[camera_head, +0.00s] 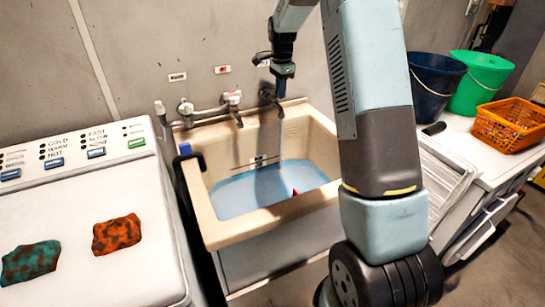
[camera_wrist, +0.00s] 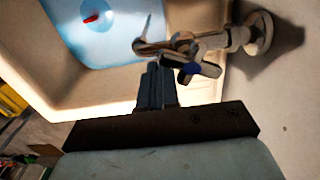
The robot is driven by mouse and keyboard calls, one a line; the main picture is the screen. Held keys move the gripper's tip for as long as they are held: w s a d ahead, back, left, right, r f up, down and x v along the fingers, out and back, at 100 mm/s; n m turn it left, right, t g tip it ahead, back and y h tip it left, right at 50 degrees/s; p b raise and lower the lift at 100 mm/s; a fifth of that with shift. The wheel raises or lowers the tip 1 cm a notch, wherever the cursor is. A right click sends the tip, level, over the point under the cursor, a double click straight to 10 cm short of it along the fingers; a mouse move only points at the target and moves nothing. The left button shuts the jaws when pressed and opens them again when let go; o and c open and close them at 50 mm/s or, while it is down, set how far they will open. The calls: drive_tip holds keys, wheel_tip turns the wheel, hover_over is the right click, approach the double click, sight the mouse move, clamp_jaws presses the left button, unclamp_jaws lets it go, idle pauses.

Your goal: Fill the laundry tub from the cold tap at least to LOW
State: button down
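The beige laundry tub (camera_head: 238,222) holds blue water (camera_head: 250,195), with a small red object (camera_wrist: 91,18) in it. Marks (camera_head: 262,160) show on the tub's back wall near the waterline; I cannot read them. The right-hand wall tap (camera_head: 268,97) is partly behind my gripper (camera_head: 283,78). In the wrist view this tap (camera_wrist: 210,45) has a blue-marked handle (camera_wrist: 188,72), and a thin pale stream (camera_wrist: 148,28) runs from its spout. My gripper's fingers (camera_wrist: 155,85) are together and empty, right beside the handle; I cannot tell whether they touch it.
Two more taps (camera_head: 232,100) (camera_head: 186,110) are on the wall to the left. A washing machine (camera_head: 90,190) with two stained cloths (camera_head: 117,234) (camera_head: 30,262) stands left. A blue bucket (camera_head: 436,85), a green bucket (camera_head: 480,80) and an orange basket (camera_head: 512,125) stand right.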

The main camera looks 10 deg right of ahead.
drive_tip(key=shift+s+a+f, duration=0.1)
drive_tip(key=shift+a+f, duration=0.05)
drive_tip(key=shift+f, duration=0.2)
